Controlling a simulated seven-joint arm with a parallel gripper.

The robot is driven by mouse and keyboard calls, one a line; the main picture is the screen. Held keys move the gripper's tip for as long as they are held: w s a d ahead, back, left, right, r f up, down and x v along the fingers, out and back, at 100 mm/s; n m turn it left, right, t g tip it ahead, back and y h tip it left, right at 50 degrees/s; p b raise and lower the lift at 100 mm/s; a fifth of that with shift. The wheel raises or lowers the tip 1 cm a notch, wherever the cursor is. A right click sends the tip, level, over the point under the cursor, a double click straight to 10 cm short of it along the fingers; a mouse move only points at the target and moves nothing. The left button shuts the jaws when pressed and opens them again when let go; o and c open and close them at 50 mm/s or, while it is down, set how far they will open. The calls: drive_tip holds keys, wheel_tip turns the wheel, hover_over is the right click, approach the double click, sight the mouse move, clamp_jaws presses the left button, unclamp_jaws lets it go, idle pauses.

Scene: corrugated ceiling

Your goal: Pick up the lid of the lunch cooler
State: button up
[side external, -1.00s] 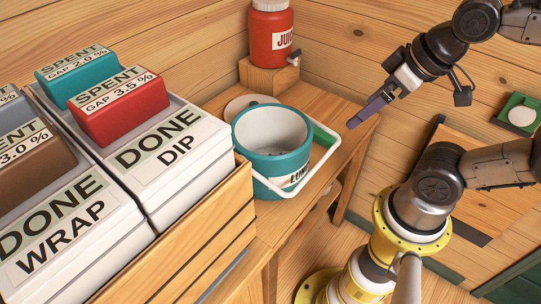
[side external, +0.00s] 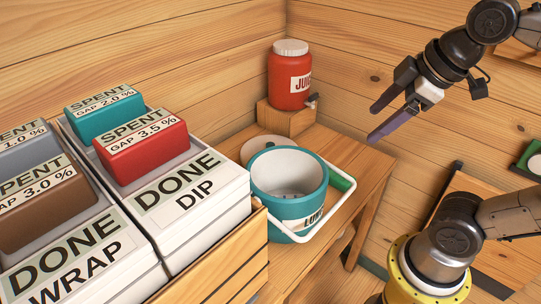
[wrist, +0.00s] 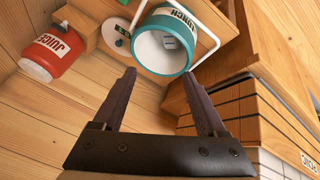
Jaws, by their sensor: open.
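The lunch cooler (side external: 272,210) is a teal tub with a white inside, standing open on the wooden bench, its white handle folded down in front. It also shows in the wrist view (wrist: 189,45), at top centre. A flat pale round disc (side external: 262,143), apparently the lid, lies behind the cooler and is partly hidden by it. In the wrist view the disc (wrist: 112,40) lies left of the cooler. My gripper (side external: 371,124) is open and empty, in the air to the right of and above the cooler. In the wrist view its fingers (wrist: 160,75) stand apart.
A red juice jug (side external: 290,80) stands on a wooden block (side external: 287,119) in the corner behind the disc. A green item (side external: 340,181) lies right of the cooler. A wooden crate (side external: 262,240) with white boxes (side external: 200,226) stands left of the cooler. Wooden walls close the back.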

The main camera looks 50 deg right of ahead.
drive_tip(key=w+d+r+n, duration=0.1)
drive_tip(key=w+r+n, duration=0.3)
drive_tip(key=w+r, duration=0.3)
drive_tip(key=n+g+h, duration=0.1)
drive_tip(key=n+g, duration=0.5)
hover_over(270, 144)
drive_tip(key=f, duration=3.3)
drive_tip(key=shift+w+a, duration=0.2)
drive_tip(key=shift+a, duration=0.2)
drive_tip(key=shift+s+d+f, duration=0.15)
drive_tip(key=shift+d+f, duration=0.05)
drive_tip(key=shift+f, duration=1.3)
drive_tip(key=shift+s+d+f, duration=0.1)
drive_tip(key=shift+d+f, duration=0.05)
drive_tip(key=shift+f, duration=1.35)
clamp_jaws()
